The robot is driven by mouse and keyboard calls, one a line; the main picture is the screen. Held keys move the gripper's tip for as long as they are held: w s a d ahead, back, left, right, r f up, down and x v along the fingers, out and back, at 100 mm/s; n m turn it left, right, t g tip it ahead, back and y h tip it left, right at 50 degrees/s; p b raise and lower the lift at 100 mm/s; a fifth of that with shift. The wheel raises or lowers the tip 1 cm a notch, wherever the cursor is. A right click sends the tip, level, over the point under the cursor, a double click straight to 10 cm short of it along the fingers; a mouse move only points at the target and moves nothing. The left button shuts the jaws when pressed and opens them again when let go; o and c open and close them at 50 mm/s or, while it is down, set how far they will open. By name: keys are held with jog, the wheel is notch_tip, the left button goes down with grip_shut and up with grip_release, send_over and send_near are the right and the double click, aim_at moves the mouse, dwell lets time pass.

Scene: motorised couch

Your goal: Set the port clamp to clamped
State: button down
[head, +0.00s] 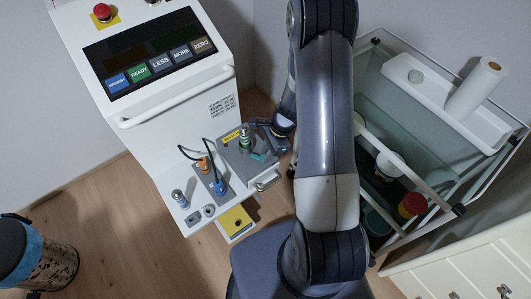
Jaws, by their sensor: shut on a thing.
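The grey port block (236,164) sits on the front shelf of the white machine, with a yellow label on its top. A green-banded connector (244,140) stands upright in it. A small teal piece (259,156), which looks like the port clamp, lies at the block's right side. My gripper (270,137) reaches in from the right, beside the connector and the clamp. It is shut on what seems to be the port clamp. The fingertips are small and partly hidden, so the exact grip and the clamp's setting are hard to tell.
Blue (220,187) and orange (204,164) connectors with black cables stand left of the block. A panel with coloured buttons (160,63) and a red knob (102,12) is above. A glass-sided trolley (446,171) stands right. A patterned bin (45,270) is lower left.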

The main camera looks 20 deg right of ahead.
jog(key=shift+w+d+n, duration=0.1)
jog(key=shift+w+n, duration=0.05)
jog(key=shift+n, duration=0.35)
jog(key=c, duration=1.3)
grip_release()
jog(key=v, duration=1)
jog(key=shift+r, duration=0.4)
jog(key=shift+w+d, duration=0.1)
jog(key=shift+w, duration=0.05)
